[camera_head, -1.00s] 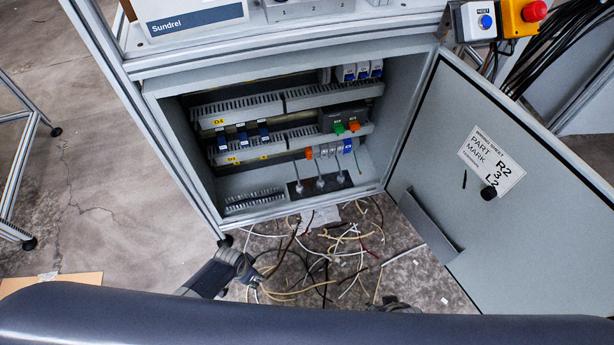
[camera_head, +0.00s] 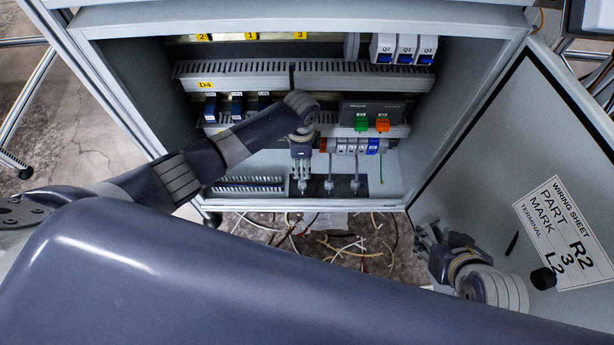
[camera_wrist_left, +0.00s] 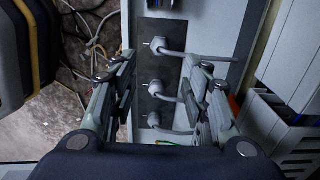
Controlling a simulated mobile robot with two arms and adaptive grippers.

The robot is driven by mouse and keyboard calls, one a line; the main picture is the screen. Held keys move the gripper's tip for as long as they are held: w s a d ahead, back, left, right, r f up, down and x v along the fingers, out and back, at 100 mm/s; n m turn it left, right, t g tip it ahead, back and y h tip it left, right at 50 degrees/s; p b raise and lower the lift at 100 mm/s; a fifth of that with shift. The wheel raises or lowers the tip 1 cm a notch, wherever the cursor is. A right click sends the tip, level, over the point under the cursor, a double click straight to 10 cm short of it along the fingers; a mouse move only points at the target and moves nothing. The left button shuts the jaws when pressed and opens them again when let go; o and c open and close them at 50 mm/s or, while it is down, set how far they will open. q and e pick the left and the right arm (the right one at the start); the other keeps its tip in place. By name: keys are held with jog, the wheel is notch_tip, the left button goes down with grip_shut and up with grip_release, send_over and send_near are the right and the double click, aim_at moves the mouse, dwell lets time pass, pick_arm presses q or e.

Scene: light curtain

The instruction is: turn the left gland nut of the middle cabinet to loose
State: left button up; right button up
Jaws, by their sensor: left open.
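The left gland nut (camera_head: 301,186) is a grey cable gland on a dark plate (camera_head: 341,190) on the floor of the open cabinet. It is the top gland (camera_wrist_left: 161,45) in the left wrist view. The middle gland (camera_head: 328,185) and right gland (camera_head: 354,185) stand beside it, each with a grey cable. My left gripper (camera_head: 300,176) points down over the left gland and partly hides its cable. In the left wrist view its fingers (camera_wrist_left: 157,60) are apart, with the left gland just beyond the tips; contact is not visible. My right gripper (camera_head: 428,236) is by the door, fingers spread and empty.
Slotted ducts (camera_head: 250,184), terminal blocks (camera_head: 350,145) and green and orange plugs (camera_head: 361,122) crowd the space behind and above the glands. The open door (camera_head: 545,190) stands at right. Loose wires (camera_head: 345,247) lie on the floor in front.

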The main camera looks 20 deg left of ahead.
pick_arm(q)
jog(key=b, duration=0.2)
send_over(302, 182)
notch_tip(302, 182, down, 6)
jog(key=shift+r, duration=0.25)
pick_arm(e)
jog(key=w+a+r+t+y, duration=0.2)
jog(key=w+a+r+t, duration=0.2)
jog(key=w+r+t, duration=0.4)
pick_arm(q)
notch_tip(302, 182, down, 4)
jog(key=b, duration=0.2)
jog(key=shift+d+f+b, duration=0.1)
jog(key=shift+f+b, duration=0.15)
jog(key=shift+b, duration=0.1)
jog(key=shift+f, duration=0.25)
pick_arm(e)
jog(key=w+a+r+t+y, duration=0.1)
jog(key=r+t, duration=0.4)
jog(key=r, duration=0.7)
jog(key=shift+w+a+n+y, duration=0.3)
jog(key=shift+w+a+y, duration=0.15)
jog(key=shift+w, duration=0.6)
pick_arm(q)
grip_shut()
